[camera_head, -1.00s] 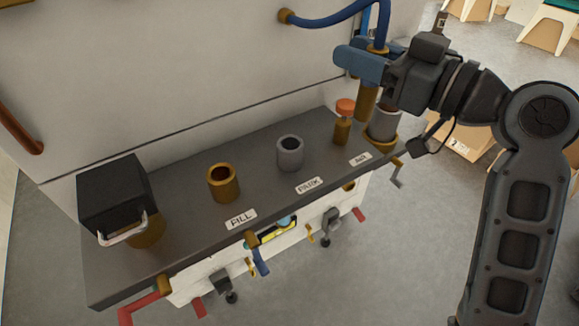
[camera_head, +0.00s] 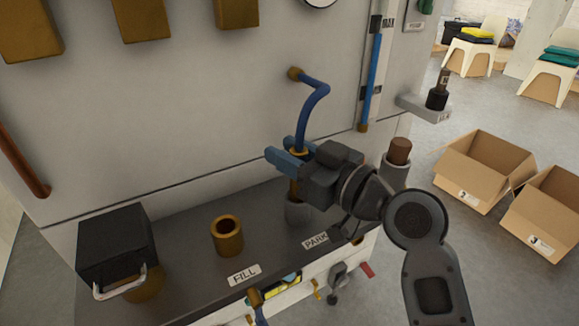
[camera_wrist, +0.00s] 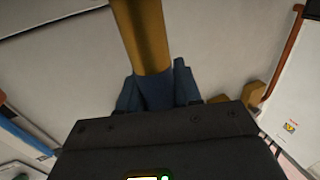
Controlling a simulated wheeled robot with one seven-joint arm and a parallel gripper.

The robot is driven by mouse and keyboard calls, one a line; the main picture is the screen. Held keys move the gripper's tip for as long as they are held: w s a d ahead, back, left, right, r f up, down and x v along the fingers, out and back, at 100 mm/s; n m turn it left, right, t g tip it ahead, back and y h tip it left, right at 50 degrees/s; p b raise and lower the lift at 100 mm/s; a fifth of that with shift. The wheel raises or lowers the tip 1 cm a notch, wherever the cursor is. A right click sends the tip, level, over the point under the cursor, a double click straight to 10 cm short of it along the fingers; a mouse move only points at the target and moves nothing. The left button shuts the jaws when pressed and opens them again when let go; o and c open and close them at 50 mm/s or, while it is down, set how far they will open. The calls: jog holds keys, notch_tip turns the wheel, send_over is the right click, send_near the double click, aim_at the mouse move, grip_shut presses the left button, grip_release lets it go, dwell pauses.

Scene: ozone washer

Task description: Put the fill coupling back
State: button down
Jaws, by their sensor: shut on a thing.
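My gripper (camera_head: 290,160) has blue fingers shut on the brass coupling (camera_head: 295,188), which hangs upright below a blue hose (camera_head: 312,105). In the wrist view the brass coupling (camera_wrist: 145,35) stands between the blue fingers (camera_wrist: 155,92). The grey socket (camera_head: 298,213) by the PARK label (camera_head: 315,241) is directly below the coupling. My gripper and wrist partly cover this spot, so I cannot tell whether the coupling's lower end is inside the socket or just above it. The brass FILL socket (camera_head: 228,238) stands open and empty to the left, behind the FILL label (camera_head: 244,274).
A black box (camera_head: 117,248) with a metal handle stands at the shelf's left end. A grey cylinder with a brown top (camera_head: 398,152) stands right of my gripper. The wall rises close behind the shelf. Valves line the front edge. Cardboard boxes (camera_head: 487,170) lie on the floor at right.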

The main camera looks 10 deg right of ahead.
jog(key=shift+f, duration=1.35)
jog(key=shift+f+b, duration=0.1)
jog(key=shift+b, duration=0.2)
jog(key=c, duration=0.8)
grip_release()
jog(key=shift+r, duration=0.2)
jog(key=shift+b+v, duration=0.35)
jog(key=shift+v, duration=5.65)
